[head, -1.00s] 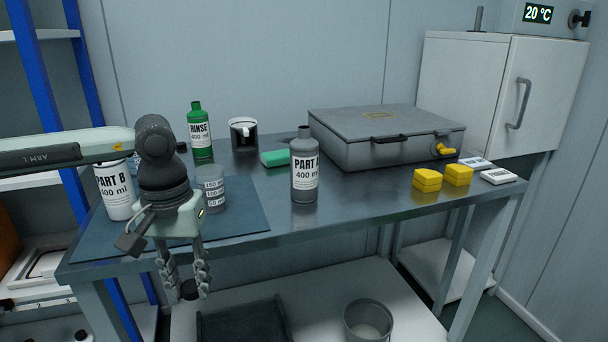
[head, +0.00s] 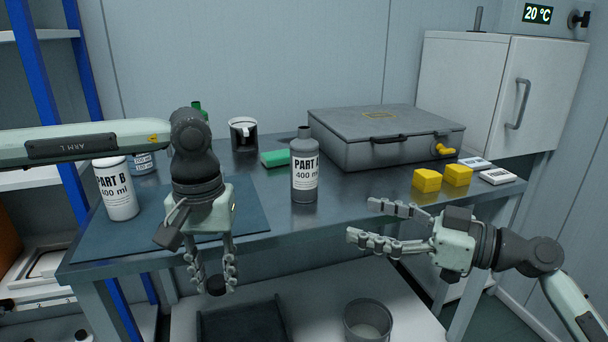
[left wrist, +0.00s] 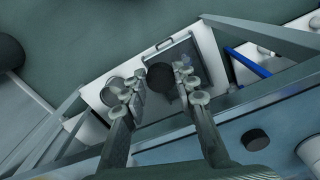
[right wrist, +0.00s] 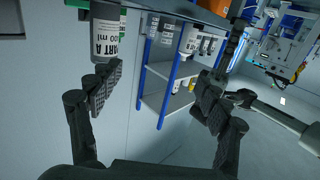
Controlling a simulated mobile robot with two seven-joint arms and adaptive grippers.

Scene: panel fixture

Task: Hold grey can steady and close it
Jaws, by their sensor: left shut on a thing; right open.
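The grey can (head: 305,172), labelled PART A 400 ml, stands upright and uncapped on the bench near its front edge. It also shows at the upper left of the right wrist view (right wrist: 105,35). My left gripper (head: 211,284) points down in front of the bench edge, left of the can, shut on a black cap (head: 216,286). The held cap (left wrist: 161,77) sits between the fingertips in the left wrist view. My right gripper (head: 361,218) is open and empty, just right of the can and lower, its fingers pointing left, apart from it.
A white PART B can (head: 116,190) stands left on a dark mat (head: 250,217). Another black cap (left wrist: 254,138) lies on the bench. A green block (head: 275,158), a mug (head: 243,134), a grey case (head: 375,130) and yellow blocks (head: 427,180) are around the can.

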